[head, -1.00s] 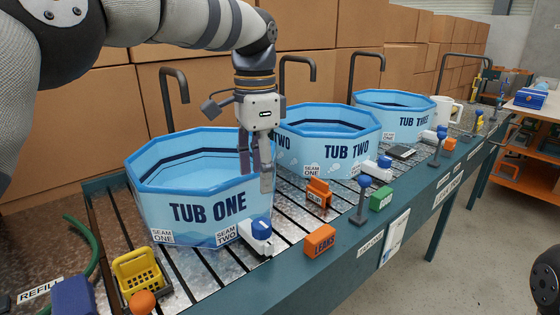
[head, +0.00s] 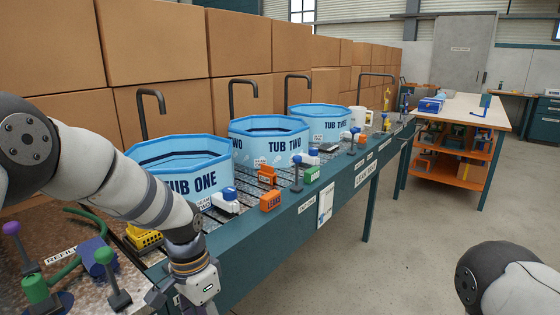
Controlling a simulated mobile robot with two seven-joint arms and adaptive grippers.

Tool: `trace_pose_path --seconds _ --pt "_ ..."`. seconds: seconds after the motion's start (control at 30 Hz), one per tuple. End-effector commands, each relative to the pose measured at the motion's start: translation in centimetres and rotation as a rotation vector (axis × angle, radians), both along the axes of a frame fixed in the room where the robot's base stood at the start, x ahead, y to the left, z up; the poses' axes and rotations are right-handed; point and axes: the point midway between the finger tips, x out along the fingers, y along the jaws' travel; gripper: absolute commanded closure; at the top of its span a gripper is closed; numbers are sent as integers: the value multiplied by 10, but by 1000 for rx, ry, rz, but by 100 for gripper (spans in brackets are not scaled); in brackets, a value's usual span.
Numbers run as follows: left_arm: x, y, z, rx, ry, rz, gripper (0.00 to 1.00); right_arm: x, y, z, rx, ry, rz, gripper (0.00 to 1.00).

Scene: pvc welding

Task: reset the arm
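My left arm comes in from the left, low across the front edge of the bench. Its wrist and gripper body (head: 200,288) hang at the bottom of the head view, in front of the bench; the fingertips are mostly cut off or hidden, so I cannot tell their opening. My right arm shows only as a rounded link at the lower right corner; its gripper is out of view. The tubs, TUB ONE (head: 190,183), TUB TWO (head: 285,145) and TUB THREE (head: 325,125), stand in a row on the bench, apart from my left gripper.
On the bench (head: 262,240) stand an orange LEAKS block (head: 270,201), a green block (head: 312,174) and a blue-topped white device (head: 226,200). Cardboard boxes (head: 155,45) wall the back. A shelved worktable (head: 465,110) stands far right. The floor (head: 400,260) between is clear.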

Motion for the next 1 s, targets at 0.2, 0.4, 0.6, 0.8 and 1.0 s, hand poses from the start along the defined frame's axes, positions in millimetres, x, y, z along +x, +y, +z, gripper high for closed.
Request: trace_pose_path --seconds 0.2,0.4,0.6,0.8,1.0 --pt "-160 21 -144 6 113 307 47 -2 0 1 0 5 0 60" --pt "-323 60 -172 109 164 601 47 -2 0 1 0 4 0 60" --pt "-387 82 -154 184 158 725 47 -2 0 1 0 4 0 60" --pt "-390 83 -152 188 156 733 47 -2 0 1 0 4 0 60" --pt "-390 83 -152 188 156 733 47 -2 0 1 0 4 0 60"
